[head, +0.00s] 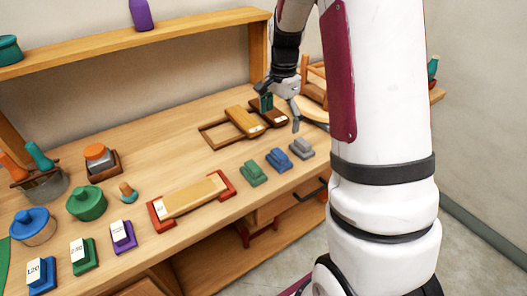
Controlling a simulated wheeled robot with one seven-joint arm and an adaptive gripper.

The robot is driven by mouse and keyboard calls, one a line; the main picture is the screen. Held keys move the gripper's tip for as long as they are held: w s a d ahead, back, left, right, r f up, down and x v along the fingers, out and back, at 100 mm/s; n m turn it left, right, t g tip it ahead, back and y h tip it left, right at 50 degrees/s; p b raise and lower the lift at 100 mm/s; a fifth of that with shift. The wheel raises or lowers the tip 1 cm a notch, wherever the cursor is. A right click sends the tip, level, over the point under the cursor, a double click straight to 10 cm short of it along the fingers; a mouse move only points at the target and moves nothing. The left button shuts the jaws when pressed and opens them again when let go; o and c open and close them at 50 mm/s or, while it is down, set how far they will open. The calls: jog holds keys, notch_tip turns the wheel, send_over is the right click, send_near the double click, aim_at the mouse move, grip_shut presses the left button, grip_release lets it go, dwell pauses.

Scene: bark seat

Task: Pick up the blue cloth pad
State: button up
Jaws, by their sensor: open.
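The blue cloth pad (279,159) lies on the wooden bench top near its front edge. It sits in a row between a green pad (252,173) on its left and a grey pad (301,148) on its right. My gripper (281,114) is open, with its fingers pointing down, above the bench and farther back than the blue pad. I see nothing held between the fingers. The gripper does not touch the blue pad, and its exact height over the bench is hard to tell.
A wooden frame with a tan block (244,121) lies just left of my gripper. A long tan block in red end holders (190,196) lies left of the pads. Several lidded pots and labelled blocks fill the left side. A shelf (180,30) runs behind.

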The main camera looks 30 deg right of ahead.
aim_at(279, 153)
jog(key=shift+m, duration=0.4)
jog(key=f, duration=0.5)
jog(key=f+p, duration=0.1)
jog(key=f, duration=0.4)
jog(key=f+p, duration=0.1)
jog(key=f, duration=0.4)
jog(key=shift+d+f, duration=0.2)
jog(key=shift+d, duration=0.1)
jog(key=c, duration=1.3)
